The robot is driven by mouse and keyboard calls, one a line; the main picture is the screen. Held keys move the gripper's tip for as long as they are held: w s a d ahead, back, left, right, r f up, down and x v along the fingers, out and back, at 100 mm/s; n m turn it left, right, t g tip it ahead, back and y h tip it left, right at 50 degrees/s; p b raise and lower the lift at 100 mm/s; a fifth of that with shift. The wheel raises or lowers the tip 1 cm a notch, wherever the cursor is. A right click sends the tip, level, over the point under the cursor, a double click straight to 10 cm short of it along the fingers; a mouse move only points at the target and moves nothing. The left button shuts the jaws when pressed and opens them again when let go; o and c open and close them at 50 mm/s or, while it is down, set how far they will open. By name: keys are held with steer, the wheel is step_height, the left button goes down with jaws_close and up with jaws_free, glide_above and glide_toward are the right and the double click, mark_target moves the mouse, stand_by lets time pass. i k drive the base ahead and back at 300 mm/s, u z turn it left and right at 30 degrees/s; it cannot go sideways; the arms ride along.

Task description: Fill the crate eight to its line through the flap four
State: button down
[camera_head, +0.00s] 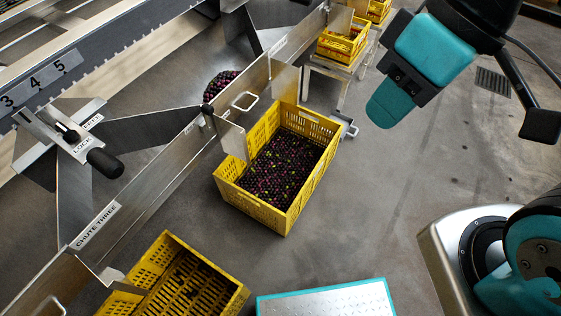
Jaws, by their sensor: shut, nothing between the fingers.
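My gripper (386,109) is shut and empty in the air at the upper right, its teal fingers pointing down and left. A yellow crate (252,205) in the middle holds many dark round fruits, some green, below its rim. A metal flap with a handle (245,101) stands at its far left. More dark fruit (219,84) sits in the chute behind that flap. I see no number on the crate or flap and cannot make out a fill line. My gripper is apart from both.
A nearly empty yellow crate (236,296) stands at the lower left, by the "CHUTE THREE" label (98,224). A lever with a black knob (105,163) sits by a LOCK plate. More crates (343,43) stand at the back. Floor right of the middle crate is clear.

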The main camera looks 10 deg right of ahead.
mark_target(234, 101)
steer(key=z, duration=0.5)
steer(key=k, duration=0.6)
steer(key=z, duration=0.6)
steer(key=i, duration=1.4)
steer(key=u, duration=1.35)
steer(key=i, duration=0.4)
steer(key=u, duration=0.3)
